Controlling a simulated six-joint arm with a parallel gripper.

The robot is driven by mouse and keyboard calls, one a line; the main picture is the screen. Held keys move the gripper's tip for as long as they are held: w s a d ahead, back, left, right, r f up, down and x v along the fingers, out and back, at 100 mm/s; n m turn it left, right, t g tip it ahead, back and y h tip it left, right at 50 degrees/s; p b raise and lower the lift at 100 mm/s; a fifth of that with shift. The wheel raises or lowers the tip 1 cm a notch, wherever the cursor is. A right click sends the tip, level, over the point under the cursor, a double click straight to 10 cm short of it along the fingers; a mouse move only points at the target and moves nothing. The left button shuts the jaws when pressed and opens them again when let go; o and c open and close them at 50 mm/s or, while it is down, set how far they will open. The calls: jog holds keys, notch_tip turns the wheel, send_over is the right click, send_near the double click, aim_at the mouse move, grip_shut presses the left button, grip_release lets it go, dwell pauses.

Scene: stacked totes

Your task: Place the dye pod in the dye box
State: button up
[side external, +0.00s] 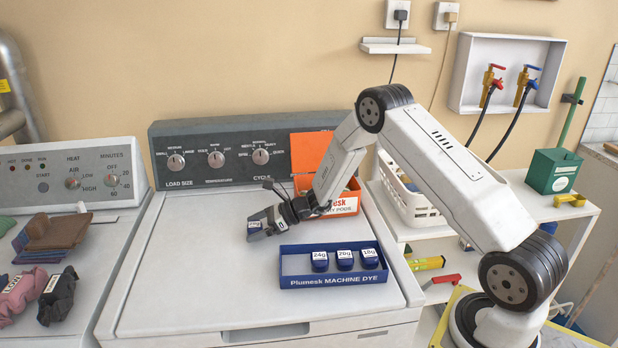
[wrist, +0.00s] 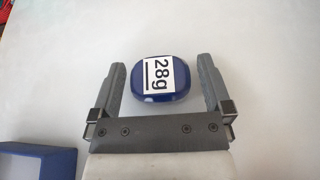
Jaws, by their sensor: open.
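A dark blue dye pod with a white "28g" label lies on the white washer top, between the fingers of my gripper in the wrist view (wrist: 148,94). My gripper (wrist: 161,68) is open around the pod, with a gap on each side. In the side external view my gripper (side external: 262,226) is low over the washer top, and the pod's label (side external: 254,225) shows at its fingers. The blue dye box (side external: 332,281), marked "Plumesk MACHINE DYE", sits in front and to the right. It holds pods labelled 24g, 20g and 18g along its right part; its left end looks empty.
An orange pod box (side external: 345,206) with its lid raised stands behind my gripper. The washer's control panel (side external: 225,158) rises at the back. A dryer (side external: 75,180) with folded cloths is at left, and a white basket (side external: 405,197) at right. The washer top's left side is clear.

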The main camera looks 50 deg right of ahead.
aim_at(261, 224)
jog(key=shift+s+d+r, duration=0.25)
jog(key=shift+s+d, duration=0.15)
jog(key=v, duration=0.3)
jog(key=shift+s+d+r, duration=0.1)
jog(key=shift+s+d, duration=0.05)
notch_tip(261, 224, up, 5)
jog(key=shift+r, duration=1)
jog(key=shift+s, duration=0.1)
